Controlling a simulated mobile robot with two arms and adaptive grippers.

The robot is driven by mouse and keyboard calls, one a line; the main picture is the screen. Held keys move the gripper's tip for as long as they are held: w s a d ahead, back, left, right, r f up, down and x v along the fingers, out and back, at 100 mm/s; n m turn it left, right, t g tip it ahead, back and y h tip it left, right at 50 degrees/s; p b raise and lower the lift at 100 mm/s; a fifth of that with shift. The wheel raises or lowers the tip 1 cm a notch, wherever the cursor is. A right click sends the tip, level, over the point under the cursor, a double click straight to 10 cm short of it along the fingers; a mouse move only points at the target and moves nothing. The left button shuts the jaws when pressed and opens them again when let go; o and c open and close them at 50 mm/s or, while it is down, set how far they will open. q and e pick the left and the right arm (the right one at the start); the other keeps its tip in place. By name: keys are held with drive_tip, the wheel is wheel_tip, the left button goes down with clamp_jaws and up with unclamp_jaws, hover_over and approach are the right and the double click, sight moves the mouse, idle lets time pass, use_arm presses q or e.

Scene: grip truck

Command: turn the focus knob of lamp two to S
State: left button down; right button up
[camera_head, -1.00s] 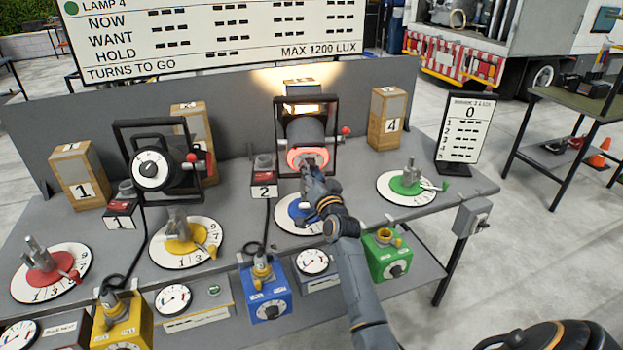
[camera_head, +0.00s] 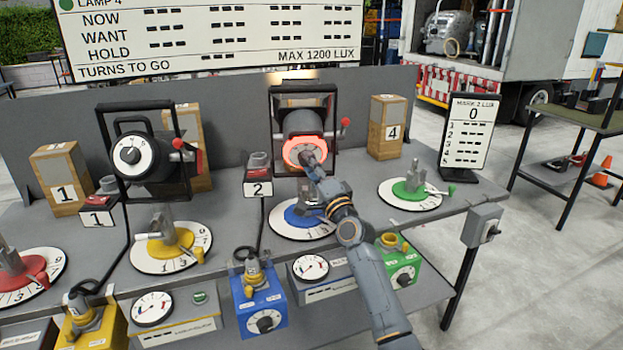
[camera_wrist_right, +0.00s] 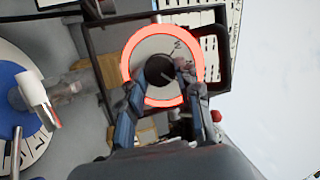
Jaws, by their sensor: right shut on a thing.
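The focus knob (camera_wrist_right: 159,70) is a dark round knob in the middle of the pale dial inside that ring. My right gripper (camera_head: 310,164) reaches up to the front of lamp two, and in the right wrist view its two fingers (camera_wrist_right: 158,88) are on either side of the knob, shut on it. The fingers and hand hide part of the dial, and I cannot read where the knob points. My left gripper is not in view.
Lamp one (camera_head: 139,155) stands to the left in a black frame. Blue (camera_head: 310,221), yellow (camera_head: 173,248) and green (camera_head: 409,194) turntables sit along the bench. Wooden block 4 (camera_head: 388,128) and a lux sign (camera_head: 469,135) stand to the right.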

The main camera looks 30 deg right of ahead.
drive_tip(key=shift+r+m+b, duration=0.2)
drive_tip(key=shift+m+b, duration=0.3)
drive_tip(key=shift+b, duration=0.05)
drive_tip(key=shift+r+t, duration=0.1)
drive_tip(key=shift+t, duration=0.2)
drive_tip(key=o, duration=0.9)
drive_tip(key=shift+w, duration=0.1)
drive_tip(key=shift+o, duration=1.3)
drive_tip(key=shift+w+a+f, duration=0.1)
drive_tip(key=shift+w+f, duration=0.05)
drive_tip(key=shift+f, duration=0.05)
drive_tip(key=v, duration=1.2)
